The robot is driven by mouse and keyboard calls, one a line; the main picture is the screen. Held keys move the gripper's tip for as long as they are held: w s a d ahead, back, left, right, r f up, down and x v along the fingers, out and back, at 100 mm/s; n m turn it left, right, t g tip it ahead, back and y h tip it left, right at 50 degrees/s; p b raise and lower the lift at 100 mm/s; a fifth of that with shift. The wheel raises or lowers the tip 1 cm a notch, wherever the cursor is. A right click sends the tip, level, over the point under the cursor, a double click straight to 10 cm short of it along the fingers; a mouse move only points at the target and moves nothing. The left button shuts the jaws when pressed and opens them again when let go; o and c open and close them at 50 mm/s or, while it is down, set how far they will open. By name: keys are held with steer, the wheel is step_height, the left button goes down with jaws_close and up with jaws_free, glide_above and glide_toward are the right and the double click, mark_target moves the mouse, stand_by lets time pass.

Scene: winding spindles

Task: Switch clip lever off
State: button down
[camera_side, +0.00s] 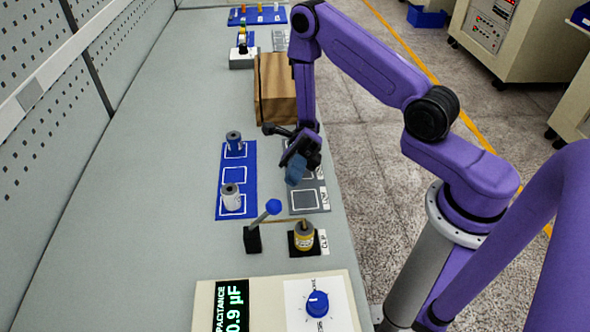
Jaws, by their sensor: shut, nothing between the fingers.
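The clip lever (262,218) has a grey rod with a blue ball knob (273,206) and rises from a small black base (252,240). The rod tilts to the upper right. Beside it on the right, a yellow and grey cylinder (304,238) stands upright in a black holder with a label reading "CLIP". My gripper (296,170) is shut and empty, above the grey mat, up and to the right of the lever knob and apart from it. Its blue fingertips point down.
A blue mat (222,188) with marked squares holds a blue cylinder (234,143) and a white cylinder (231,197). A capacitance meter (205,310) with a blue dial (317,304) stands in front. A brown box (277,90) is behind. The left bench is clear.

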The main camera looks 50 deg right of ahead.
steer(key=x, duration=0.6)
steer(key=shift+s+a, duration=0.2)
steer(key=shift+a, duration=0.1)
steer(key=shift+w+a+r+m, duration=0.15)
steer(key=shift+r+m, duration=0.15)
steer(key=shift+m, duration=0.2)
steer(key=w+a+r+m+t+h, duration=0.2)
steer(key=w+a+m, duration=0.5)
steer(key=m, duration=0.4)
steer(key=shift+r+h, duration=0.55)
steer(key=shift+h, duration=0.05)
steer(key=shift+w+a+f, duration=0.1)
steer(key=shift+w, duration=0.05)
stand_by(0.5)
steer(key=v, duration=1)
steer(key=shift+r, duration=0.35)
